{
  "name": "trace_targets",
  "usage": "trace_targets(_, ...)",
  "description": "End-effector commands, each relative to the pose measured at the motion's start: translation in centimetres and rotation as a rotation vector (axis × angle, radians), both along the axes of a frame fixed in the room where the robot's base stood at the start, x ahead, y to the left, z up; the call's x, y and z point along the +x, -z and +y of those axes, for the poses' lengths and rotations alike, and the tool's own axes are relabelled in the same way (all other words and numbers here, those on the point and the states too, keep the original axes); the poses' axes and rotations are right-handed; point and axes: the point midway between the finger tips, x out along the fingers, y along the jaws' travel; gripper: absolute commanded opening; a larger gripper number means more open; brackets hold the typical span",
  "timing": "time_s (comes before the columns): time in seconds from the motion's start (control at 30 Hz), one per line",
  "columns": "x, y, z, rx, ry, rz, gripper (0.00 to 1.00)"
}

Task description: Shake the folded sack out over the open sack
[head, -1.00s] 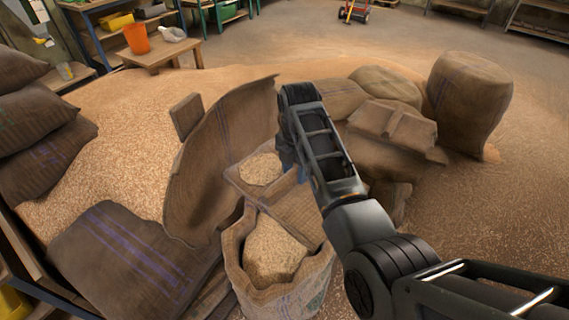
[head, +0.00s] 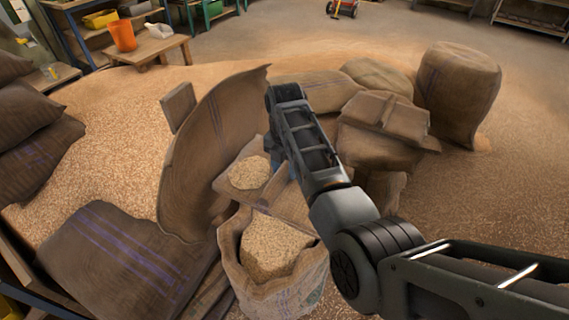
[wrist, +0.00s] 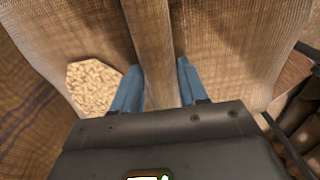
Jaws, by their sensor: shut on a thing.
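The open sack (head: 290,296) stands upright in the head view, its wide mouth full of pale grain (head: 270,246). The folded sack (head: 205,150) is brown burlap, spread as a tall curved panel with a lower fold just behind the open sack's mouth. A patch of grain (head: 249,172) lies on it and also shows in the wrist view (wrist: 95,86). In the head view the fingers are mostly hidden behind my arm.
A large grain heap (head: 100,140) spreads behind and left. A flat sack with purple stripes (head: 120,262) lies front left, and stacked sacks (head: 30,130) stand at the left edge. Several full sacks (head: 455,95) stand right of my arm. A low table (head: 150,48) holds an orange bucket (head: 122,35).

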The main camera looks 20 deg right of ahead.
Motion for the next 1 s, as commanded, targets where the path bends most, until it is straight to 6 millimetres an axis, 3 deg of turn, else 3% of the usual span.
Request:
trace_targets(0.1,0.2,0.5,0.1,0.0,-0.001,-0.006,0.0)
trace_targets(0.2,0.3,-3.9,-0.1,-0.001,0.001,-0.014,0.0)
trace_targets(0.23,0.2,-4.1,0.0,0.001,0.0,-0.009,0.0)
trace_targets(0.27,0.0,-3.0,0.1,0.001,-0.001,0.0,0.0)
trace_targets(0.3,-0.2,-0.4,0.2,0.002,-0.002,0.009,0.0)
trace_targets(0.37,-0.1,1.3,0.2,0.002,-0.002,0.004,0.0)
trace_targets(0.4,0.2,0.8,0.1,0.001,-0.001,-0.004,0.0)
trace_targets(0.5,0.4,-4.0,-0.1,-0.001,0.001,-0.014,0.0)
trace_targets(0.53,0.2,-4.2,0.0,0.0,0.0,-0.009,0.0)
trace_targets(0.57,0.0,-3.0,0.1,0.001,0.0,0.001,0.0)
trace_targets(0.6,-0.3,-0.4,0.2,0.002,-0.002,0.009,0.0)
trace_targets(0.67,-0.1,1.3,0.2,0.002,-0.002,0.004,0.0)
trace_targets(0.7,0.2,0.8,0.1,0.001,-0.001,-0.004,0.0)
trace_targets(0.8,0.3,-4.0,-0.1,-0.001,0.001,-0.014,0.0)
trace_targets(0.83,0.2,-4.2,0.0,0.0,0.0,-0.008,0.0)
trace_targets(0.93,-0.2,0.8,0.1,0.002,-0.001,0.008,0.0)
trace_targets(1.0,0.1,1.1,0.1,0.001,-0.001,-0.003,0.0)
